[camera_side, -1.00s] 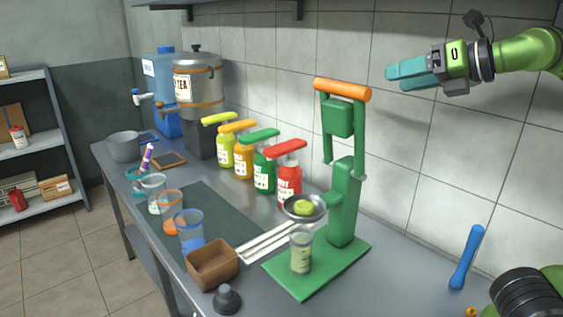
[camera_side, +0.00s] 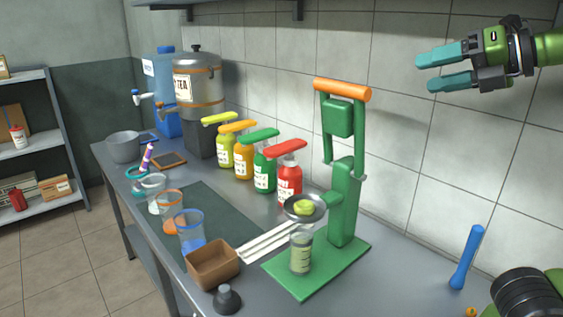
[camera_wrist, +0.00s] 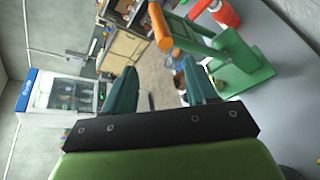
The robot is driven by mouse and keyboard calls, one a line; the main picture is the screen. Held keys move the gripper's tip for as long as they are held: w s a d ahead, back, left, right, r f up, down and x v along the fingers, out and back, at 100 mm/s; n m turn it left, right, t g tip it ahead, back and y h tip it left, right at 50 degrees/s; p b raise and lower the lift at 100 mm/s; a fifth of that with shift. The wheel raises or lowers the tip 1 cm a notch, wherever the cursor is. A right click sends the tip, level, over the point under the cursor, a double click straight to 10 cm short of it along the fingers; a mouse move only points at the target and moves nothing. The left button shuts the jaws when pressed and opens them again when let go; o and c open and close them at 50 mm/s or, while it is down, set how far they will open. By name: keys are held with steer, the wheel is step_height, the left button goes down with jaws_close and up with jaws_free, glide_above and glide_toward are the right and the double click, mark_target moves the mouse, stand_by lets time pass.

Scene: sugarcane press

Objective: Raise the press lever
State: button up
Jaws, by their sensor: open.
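The green press (camera_side: 343,200) stands on its green base plate on the counter. Its lever, a green frame with an orange handle bar (camera_side: 342,90), is up, with the bar at the top of the press. A piece of green fruit (camera_side: 303,207) lies in the press's round dish, and a clear cup (camera_side: 301,252) stands below it. My gripper (camera_side: 442,70) is open and empty, in the air to the right of the handle and slightly higher, apart from it. In the wrist view the orange handle (camera_wrist: 160,27) shows beyond and above the open fingers (camera_wrist: 163,92).
Several pump bottles, the nearest a red one (camera_side: 289,180), stand left of the press. A brown box (camera_side: 212,264) and white straws (camera_side: 268,242) lie near its base. A blue tool (camera_side: 467,257) stands at right. The tiled wall runs behind.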

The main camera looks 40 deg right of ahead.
steer(key=a+f+m+g+y, duration=0.25)
steer(key=a+f+m, duration=0.65)
steer(key=m, duration=0.8)
step_height(320, 180, down, 14)
steer(key=s+a+m+g+h, duration=0.1)
steer(key=a+m+g+h, duration=0.1)
steer(key=m, duration=1.4)
steer(key=shift+a+g+h, duration=0.2)
steer(key=shift+g+h, duration=0.35)
steer(key=shift+g, duration=0.4)
